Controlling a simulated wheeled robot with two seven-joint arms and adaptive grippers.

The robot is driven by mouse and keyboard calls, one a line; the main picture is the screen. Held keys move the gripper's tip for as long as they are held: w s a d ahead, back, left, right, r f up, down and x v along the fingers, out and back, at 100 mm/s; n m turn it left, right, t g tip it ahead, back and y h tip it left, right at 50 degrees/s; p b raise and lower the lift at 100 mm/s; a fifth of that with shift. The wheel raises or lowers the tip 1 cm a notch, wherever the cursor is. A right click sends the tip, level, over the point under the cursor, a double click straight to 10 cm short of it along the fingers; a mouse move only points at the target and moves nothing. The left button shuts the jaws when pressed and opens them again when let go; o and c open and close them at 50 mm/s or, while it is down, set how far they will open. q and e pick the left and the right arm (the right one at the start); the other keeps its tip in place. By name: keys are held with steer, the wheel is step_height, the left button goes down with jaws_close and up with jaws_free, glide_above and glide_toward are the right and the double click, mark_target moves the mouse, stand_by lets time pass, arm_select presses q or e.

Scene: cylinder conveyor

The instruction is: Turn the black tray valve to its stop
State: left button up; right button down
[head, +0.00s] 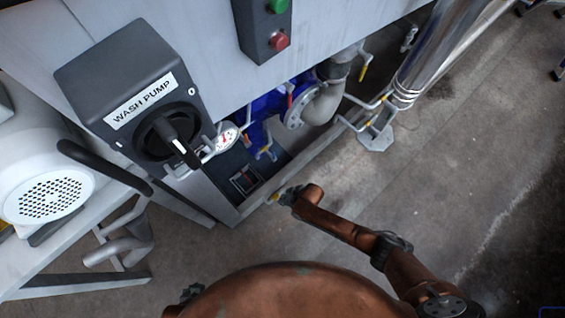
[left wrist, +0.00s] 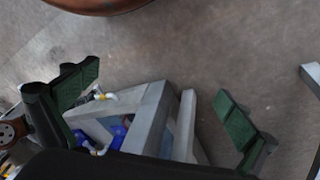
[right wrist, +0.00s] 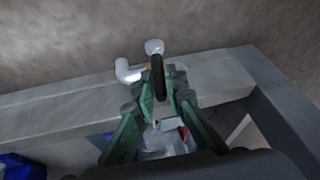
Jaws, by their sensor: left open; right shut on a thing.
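The black tray valve handle (right wrist: 158,72) shows upright in the right wrist view, at the beam of the tray frame. A pale rounded fitting sits at its top and a white elbow (right wrist: 128,71) is beside it. My right gripper (right wrist: 161,94) is shut on the handle, with a green finger on either side. In the head view my right gripper (head: 288,196) is at the near corner of the tray frame, where the handle is hidden or too small to tell. My left gripper (left wrist: 155,103) is open and empty in the left wrist view, its green fingers wide apart.
A grey frame beam (head: 305,155) runs beside the blue pump and valves (head: 262,108). A wash pump switch box (head: 125,75) and white motor (head: 50,185) stand at the left. A steel pipe (head: 430,70) rises at the right. The floor (head: 430,180) there is clear.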

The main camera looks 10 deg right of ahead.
arm_select(q)
steer(key=w+d+f+t+h+b, duration=0.1)
steer(key=w+f+t+b, duration=0.2)
steer(key=f+t+b, duration=0.3)
steer(key=shift+d+f+m+b, duration=0.3)
steer(key=shift+f+b, duration=1.3)
steer(key=shift+f, duration=1.85)
arm_select(e)
steer(key=shift+w+d+f+m+g+y, duration=0.25)
steer(key=shift+d+g+y, duration=0.2)
steer(key=shift+y, duration=0.25)
steer(key=shift+w+d+f+m+g+y, duration=0.15)
steer(key=shift+w+d+f+g+y, duration=0.2)
steer(key=shift+d+g+y, duration=0.25)
steer(key=shift+w+d+f+m+g+y, duration=0.2)
steer(key=shift+w+d+g+y, duration=0.15)
steer(key=shift+y, duration=0.45)
arm_select(q)
steer(key=shift+a+t, duration=0.1)
steer(key=shift+t, duration=0.2)
arm_select(e)
steer(key=c, duration=2.1)
jaws_free()
steer(key=shift+o, duration=0.7)
steer(key=shift+a+r, duration=0.1)
arm_select(q)
steer(key=shift+w, duration=0.1)
arm_select(e)
steer(key=shift+r, duration=0.1)
